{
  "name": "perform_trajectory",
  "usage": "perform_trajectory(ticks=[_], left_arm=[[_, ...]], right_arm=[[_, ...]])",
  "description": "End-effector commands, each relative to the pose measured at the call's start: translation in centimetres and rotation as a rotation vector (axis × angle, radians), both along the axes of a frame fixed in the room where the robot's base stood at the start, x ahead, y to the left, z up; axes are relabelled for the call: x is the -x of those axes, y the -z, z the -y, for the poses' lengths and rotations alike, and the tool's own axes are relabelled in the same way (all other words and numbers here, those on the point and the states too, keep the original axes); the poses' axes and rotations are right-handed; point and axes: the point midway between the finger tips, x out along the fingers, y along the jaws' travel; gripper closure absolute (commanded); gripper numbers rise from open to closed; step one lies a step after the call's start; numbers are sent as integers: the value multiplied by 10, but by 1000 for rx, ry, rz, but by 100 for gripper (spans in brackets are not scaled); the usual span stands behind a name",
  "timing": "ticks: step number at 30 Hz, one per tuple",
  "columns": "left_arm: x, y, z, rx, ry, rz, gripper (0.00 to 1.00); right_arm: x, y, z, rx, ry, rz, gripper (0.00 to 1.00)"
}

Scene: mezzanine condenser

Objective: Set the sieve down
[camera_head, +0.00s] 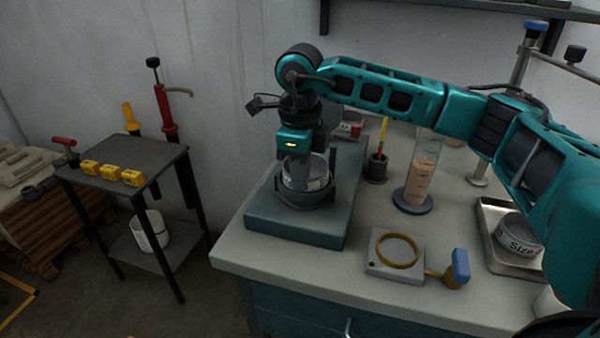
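A round metal sieve (319,183) with a pale printed label sits at a dark round seat on the teal machine (275,221), between dark upright posts. My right gripper (299,184) points down at it from above, its grey fingers close together at the sieve's wall and seemingly shut on it. The fingers hide part of the sieve, and I cannot tell whether its underside fully touches the seat. A second sieve (515,236), marked "Size", is in the metal tray (496,262) at the right. My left gripper is not in view.
On the bench (455,312) are a grey block with a brass ring (398,252), a blue-handled tool (460,267), a cylinder of brown material (421,183) and a dark pen cup (376,170). A side table (120,155) with yellow blocks stands left, across a floor gap.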

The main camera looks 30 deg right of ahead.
Motion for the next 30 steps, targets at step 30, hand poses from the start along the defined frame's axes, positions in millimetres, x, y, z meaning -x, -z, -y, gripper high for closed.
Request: perform_trajectory(ticks=[30], left_arm=[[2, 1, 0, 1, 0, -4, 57]], right_arm=[[-1, -35, -1, -1, -1, 4, 72]])
